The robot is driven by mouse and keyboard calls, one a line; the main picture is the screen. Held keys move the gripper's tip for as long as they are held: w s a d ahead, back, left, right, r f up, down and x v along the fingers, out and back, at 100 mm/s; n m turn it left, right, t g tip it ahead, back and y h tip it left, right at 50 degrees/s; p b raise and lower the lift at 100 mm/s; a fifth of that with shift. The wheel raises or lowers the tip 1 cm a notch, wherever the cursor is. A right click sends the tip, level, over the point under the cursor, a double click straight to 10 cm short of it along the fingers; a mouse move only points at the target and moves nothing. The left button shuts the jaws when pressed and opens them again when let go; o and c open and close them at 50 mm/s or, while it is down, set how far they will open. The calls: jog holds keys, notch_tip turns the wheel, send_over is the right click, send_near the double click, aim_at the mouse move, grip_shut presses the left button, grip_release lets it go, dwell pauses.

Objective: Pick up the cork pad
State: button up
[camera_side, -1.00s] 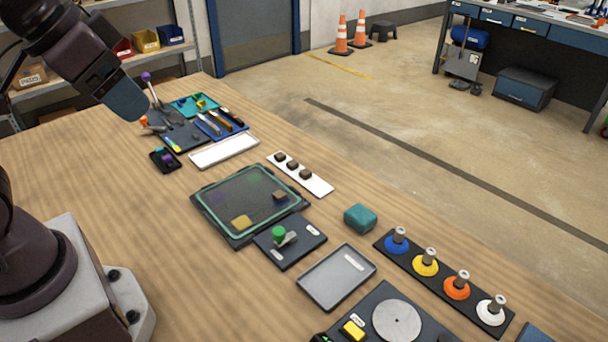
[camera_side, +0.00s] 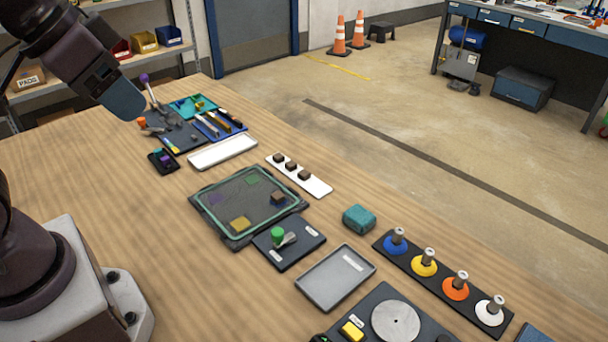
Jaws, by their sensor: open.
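A flat, tan-yellow square pad (camera_side: 240,223), the most cork-like thing I see, lies at the near-left part of a dark tray with a pale green inner rim (camera_side: 208,216). A brown piece (camera_side: 278,198) lies at that tray's right side, with dim green and purple patches farther back. I cannot tell for certain which piece is cork. My gripper (camera_side: 126,103) is at the upper left, by the far end of the table and well away from the pad. Its fingers are not clearly visible, and nothing shows held in it.
A dark plate with a green knob (camera_side: 277,234) adjoins the tray's near side. A white strip with small brown blocks (camera_side: 291,166), a teal block (camera_side: 358,218), an empty grey tray (camera_side: 325,290) and a colored peg row (camera_side: 425,262) stand rightward. Table left of the tray is clear.

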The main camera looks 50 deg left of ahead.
jog(key=m+g, duration=0.6)
jog(key=m, duration=1.2)
send_over(306, 174)
notch_tip(306, 174, down, 22)
notch_tip(306, 174, down, 12)
jog(key=shift+a+f, duration=0.1)
jog(key=shift+f, duration=0.15)
